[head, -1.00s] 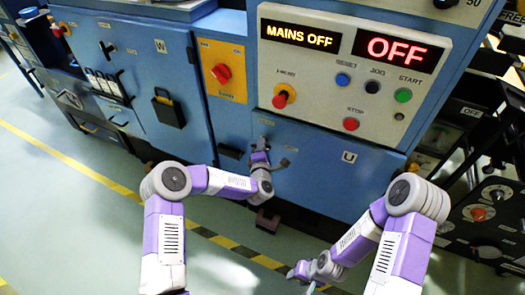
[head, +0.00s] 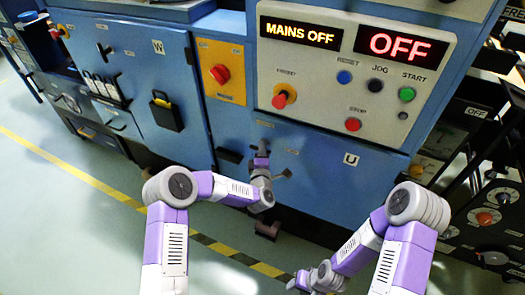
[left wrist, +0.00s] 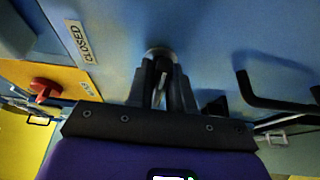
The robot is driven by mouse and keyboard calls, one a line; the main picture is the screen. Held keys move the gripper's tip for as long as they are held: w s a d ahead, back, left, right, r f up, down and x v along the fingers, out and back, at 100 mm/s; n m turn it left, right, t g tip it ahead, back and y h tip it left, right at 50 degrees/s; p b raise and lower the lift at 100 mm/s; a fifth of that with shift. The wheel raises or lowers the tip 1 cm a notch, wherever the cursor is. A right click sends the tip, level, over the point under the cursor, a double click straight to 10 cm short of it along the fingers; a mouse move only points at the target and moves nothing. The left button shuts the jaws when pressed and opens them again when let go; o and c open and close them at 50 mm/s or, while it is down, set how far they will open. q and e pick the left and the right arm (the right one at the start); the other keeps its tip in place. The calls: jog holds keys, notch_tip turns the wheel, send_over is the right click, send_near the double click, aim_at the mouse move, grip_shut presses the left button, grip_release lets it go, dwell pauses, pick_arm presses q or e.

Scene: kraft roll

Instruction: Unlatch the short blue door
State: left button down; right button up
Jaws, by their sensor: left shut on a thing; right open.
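The short blue door (head: 320,172), marked U, is under the grey control panel and looks shut. My left gripper (head: 261,163) is at the door's left part, in front of its face. In the left wrist view its fingers (left wrist: 161,88) are closed on a small dark latch (left wrist: 160,54) that stands out from the blue face. The fingers hide most of the latch, and its turn angle cannot be told. A "CLOSED" label (left wrist: 80,42) is to its left. My right gripper (head: 302,281) is open and empty, low in front of the machine and away from the door.
A black bar handle (left wrist: 275,98) stands out to the right of my left fingers. The control panel (head: 320,95) has several buttons and shows "MAINS OFF" and "OFF". A taller door marked W (head: 135,75) is at left. The floor in front is clear.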

pick_arm(q)
jog(key=c, duration=1.1)
grip_release()
jog(key=shift+a, duration=0.1)
jog(key=shift+s, duration=0.1)
jog(key=s+p, duration=0.2)
jog(key=s, duration=0.5)
jog(key=shift+s+d, duration=0.2)
